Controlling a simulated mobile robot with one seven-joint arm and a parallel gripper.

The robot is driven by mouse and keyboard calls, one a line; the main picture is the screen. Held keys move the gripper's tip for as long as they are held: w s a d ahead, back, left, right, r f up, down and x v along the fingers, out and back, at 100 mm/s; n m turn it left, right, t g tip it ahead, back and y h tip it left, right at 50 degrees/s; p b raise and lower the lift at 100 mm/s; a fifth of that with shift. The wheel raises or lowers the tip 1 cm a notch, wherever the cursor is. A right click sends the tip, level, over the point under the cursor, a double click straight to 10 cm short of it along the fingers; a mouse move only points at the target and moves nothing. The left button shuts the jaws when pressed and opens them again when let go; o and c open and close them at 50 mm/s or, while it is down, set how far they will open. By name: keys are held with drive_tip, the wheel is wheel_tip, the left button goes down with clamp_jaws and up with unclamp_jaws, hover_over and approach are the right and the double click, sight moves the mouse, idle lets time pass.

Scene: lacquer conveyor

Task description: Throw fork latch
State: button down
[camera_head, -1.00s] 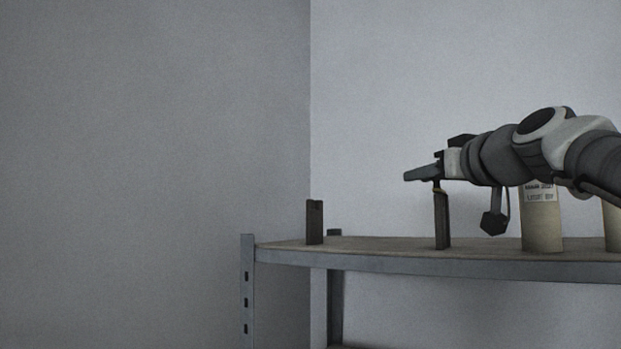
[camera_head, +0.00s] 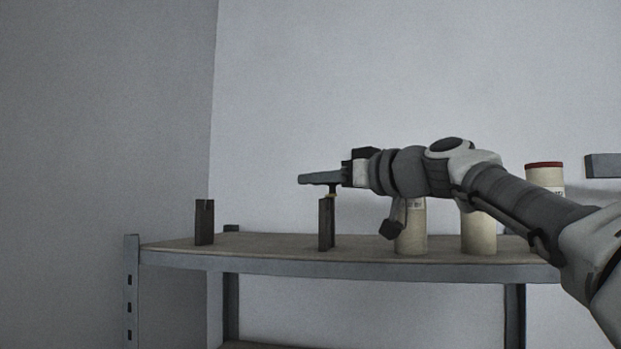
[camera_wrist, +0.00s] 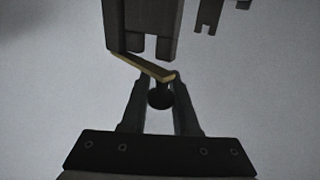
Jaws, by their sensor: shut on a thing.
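My gripper (camera_wrist: 160,88) is shut on a small dark round knob (camera_wrist: 160,98) in the wrist view. A thin brass-coloured arm (camera_wrist: 145,67) slants from the near dark post (camera_wrist: 143,20) towards the knob, just beyond my fingertips. In the head view my gripper (camera_head: 318,179) points left, just above the near post (camera_head: 326,222), with a small yellowish part (camera_head: 331,196) at the post's top. A second dark post (camera_head: 204,223), notched on top, stands upright to the left. It also shows in the wrist view (camera_wrist: 208,14). My fingers hide the knob in the head view.
The posts stand on a brown-topped metal shelf (camera_head: 270,257). Cream canisters (camera_head: 411,240) stand behind and below my arm. A red-lidded canister (camera_head: 545,178) is at the right. The shelf is clear between the two posts.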

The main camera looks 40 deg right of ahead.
drive_tip(key=c, duration=0.7)
unclamp_jaws()
drive_tip(key=shift+o, duration=0.2)
drive_tip(key=shift+s, duration=0.1)
drive_tip(key=s+d+b, duration=0.2)
drive_tip(key=s+b, duration=0.1)
drive_tip(key=s, duration=1.4)
